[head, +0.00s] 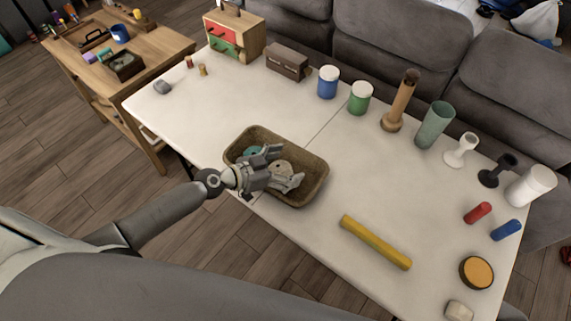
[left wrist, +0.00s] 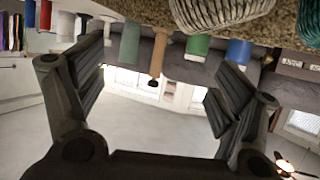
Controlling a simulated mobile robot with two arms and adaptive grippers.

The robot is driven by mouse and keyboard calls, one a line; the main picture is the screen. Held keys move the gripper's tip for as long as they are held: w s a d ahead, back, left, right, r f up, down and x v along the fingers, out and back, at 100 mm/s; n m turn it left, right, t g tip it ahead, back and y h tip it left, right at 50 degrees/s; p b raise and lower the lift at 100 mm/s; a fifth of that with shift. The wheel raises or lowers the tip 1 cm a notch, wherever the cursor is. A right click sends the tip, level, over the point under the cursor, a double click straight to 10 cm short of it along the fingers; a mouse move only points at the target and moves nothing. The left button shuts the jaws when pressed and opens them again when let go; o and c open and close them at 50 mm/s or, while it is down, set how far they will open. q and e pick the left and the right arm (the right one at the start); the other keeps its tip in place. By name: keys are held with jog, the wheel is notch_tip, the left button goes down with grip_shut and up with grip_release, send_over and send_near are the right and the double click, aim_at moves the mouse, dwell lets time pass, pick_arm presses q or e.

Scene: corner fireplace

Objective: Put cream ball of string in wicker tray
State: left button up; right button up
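The brown wicker tray (head: 312,190) stands near the table's front edge. The cream ball of string (head: 284,167) is inside the tray, seen between my left gripper's fingers in the head view. In the left wrist view the cream ball (left wrist: 215,10) is at the top edge, partly cut off, clear of both fingers. A teal ball (head: 250,151) lies in the tray's left part, partly hidden by my gripper; it also shows at the wrist view's right edge (left wrist: 311,22). My left gripper (head: 282,170) is over the tray, fingers spread and empty. My right gripper is out of view.
A yellow bar (head: 375,242) lies right of the tray. Jars, a green tumbler (head: 435,124) and candlesticks line the back edge by the grey sofa (head: 385,50). A small drawer box (head: 235,35) stands at the far left. The table left of the tray is mostly clear.

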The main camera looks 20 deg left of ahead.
pick_arm(q)
jog(key=v, duration=1.2)
jog(key=s+a+f+n+y, duration=0.1)
jog(key=a+f, duration=0.1)
jog(key=f, duration=0.3)
jog(key=a+f+n+y, duration=0.1)
jog(key=a+f+y, duration=0.1)
jog(key=f, duration=0.4)
jog(key=s+a+f+n+g+y, duration=0.1)
jog(key=a+f, duration=0.2)
jog(key=f, duration=0.3)
jog(key=shift+s+b, duration=0.35)
jog(key=shift+b, duration=0.05)
jog(key=s+f+n+g+y+b, duration=0.1)
jog(key=s+f+n+g+y, duration=0.15)
jog(key=s+f, duration=0.8)
jog(key=s+f+n+g+y, duration=0.1)
jog(key=s+f+g+y, duration=0.15)
jog(key=s+f, duration=0.8)
jog(key=s+d+f+g, duration=0.3)
jog(key=s+d+f, duration=0.3)
jog(key=s+f, duration=0.2)
jog(key=s, duration=0.2)
jog(key=shift+s+m+b, duration=0.3)
jog(key=shift+m+b, duration=0.05)
